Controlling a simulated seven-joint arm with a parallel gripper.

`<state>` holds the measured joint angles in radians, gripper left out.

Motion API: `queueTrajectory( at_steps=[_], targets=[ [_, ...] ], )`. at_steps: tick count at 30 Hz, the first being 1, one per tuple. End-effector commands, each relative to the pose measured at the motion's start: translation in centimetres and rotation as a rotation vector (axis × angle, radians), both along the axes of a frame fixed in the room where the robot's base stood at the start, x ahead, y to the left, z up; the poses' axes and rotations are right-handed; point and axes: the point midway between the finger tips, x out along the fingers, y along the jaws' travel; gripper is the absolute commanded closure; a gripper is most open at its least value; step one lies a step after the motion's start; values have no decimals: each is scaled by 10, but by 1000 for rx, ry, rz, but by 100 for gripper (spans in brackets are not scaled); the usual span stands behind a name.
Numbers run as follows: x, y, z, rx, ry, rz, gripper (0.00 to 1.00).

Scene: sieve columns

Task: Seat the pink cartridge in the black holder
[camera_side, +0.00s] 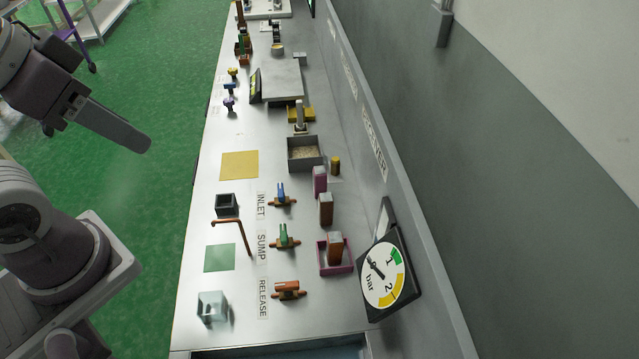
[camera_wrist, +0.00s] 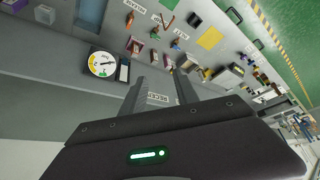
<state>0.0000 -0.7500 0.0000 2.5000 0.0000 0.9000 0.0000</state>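The pink cartridge (camera_side: 319,181) stands upright on the bench towards the wall, beside a brown block; it also shows small in the wrist view (camera_wrist: 167,61). The black holder (camera_side: 227,205), a small square open-topped box, sits near the bench's front edge and looks empty; the wrist view shows it small (camera_wrist: 194,20). My gripper (camera_side: 147,146) is over the green floor to the left of the bench in the side view, well away from both. In the wrist view my gripper's (camera_wrist: 160,84) two fingers are spread with nothing between them.
Valves (camera_side: 283,200) line the middle of the bench. A brown block (camera_side: 326,209), a magenta tray (camera_side: 349,270) holding another, a grey granule box (camera_side: 305,162) and a gauge (camera_side: 384,276) are towards the wall.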

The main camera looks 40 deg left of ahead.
Motion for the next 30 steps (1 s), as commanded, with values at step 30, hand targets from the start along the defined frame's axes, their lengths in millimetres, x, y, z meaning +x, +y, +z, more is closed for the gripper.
queueTrajectory(
  at_steps=[30],
  targets=[
    [179, -27, -10, -408, 144, 559, 42]
  ],
)
